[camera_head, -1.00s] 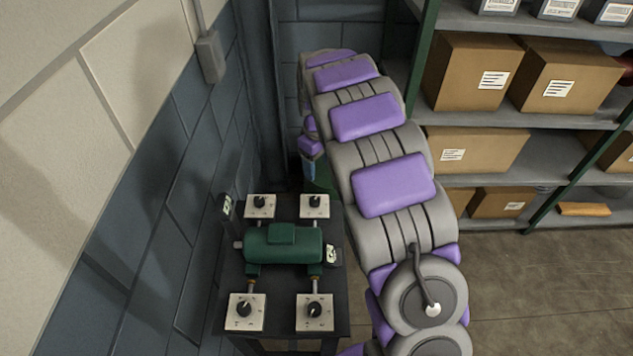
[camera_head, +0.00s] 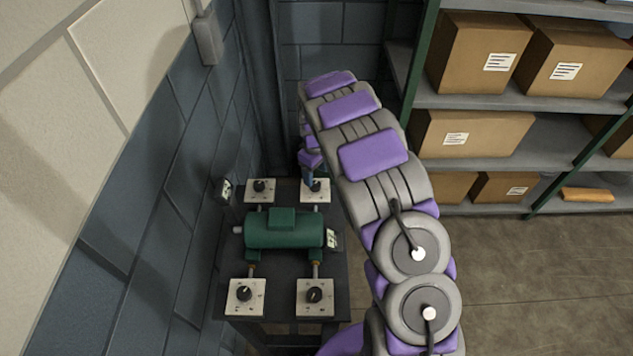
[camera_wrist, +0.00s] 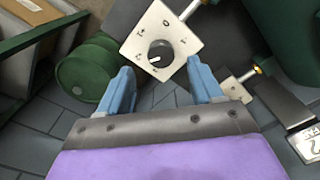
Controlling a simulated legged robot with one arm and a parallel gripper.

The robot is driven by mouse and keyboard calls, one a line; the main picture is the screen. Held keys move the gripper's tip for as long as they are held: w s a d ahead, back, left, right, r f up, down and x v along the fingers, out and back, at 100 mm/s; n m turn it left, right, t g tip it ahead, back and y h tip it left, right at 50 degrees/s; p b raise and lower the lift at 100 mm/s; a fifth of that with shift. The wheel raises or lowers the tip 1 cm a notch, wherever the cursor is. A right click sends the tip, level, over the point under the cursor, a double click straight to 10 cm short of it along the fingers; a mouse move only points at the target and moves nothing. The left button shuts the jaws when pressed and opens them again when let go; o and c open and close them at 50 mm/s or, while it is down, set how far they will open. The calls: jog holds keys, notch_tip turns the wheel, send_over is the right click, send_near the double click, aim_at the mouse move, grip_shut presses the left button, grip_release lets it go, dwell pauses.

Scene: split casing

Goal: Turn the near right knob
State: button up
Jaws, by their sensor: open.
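The near right knob (camera_head: 314,294) is a black dial on a white square plate at the front right of the dark stand (camera_head: 280,271). My gripper (camera_head: 311,179) is well away from it, at the far right knob (camera_head: 316,187) behind the green motor, and partly covers that knob's plate. In the wrist view my gripper's two blue fingers (camera_wrist: 160,80) are open and empty. A black knob (camera_wrist: 160,54) on a tilted white plate lies ahead between their tips. I cannot tell whether the fingers touch the plate.
The near left knob (camera_head: 244,293) and far left knob (camera_head: 260,186) sit on similar plates. The green motor (camera_head: 284,230) lies between the near and far rows. A green barrel (camera_wrist: 86,70) shows in the wrist view. A brick wall borders the left; shelves (camera_head: 482,104) stand right.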

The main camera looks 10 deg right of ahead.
aim_at(315, 183)
jog(key=shift+f, duration=2.35)
jog(key=c, duration=1.1)
jog(key=shift+m, duration=0.4)
jog(key=m+p, duration=0.1)
jog(key=m, duration=0.3)
jog(key=shift+a+m, duration=0.1)
jog(key=shift+m, duration=0.3)
jog(key=m, duration=0.6)
jog(key=shift+w+p, duration=0.1)
jog(key=shift+p, duration=0.2)
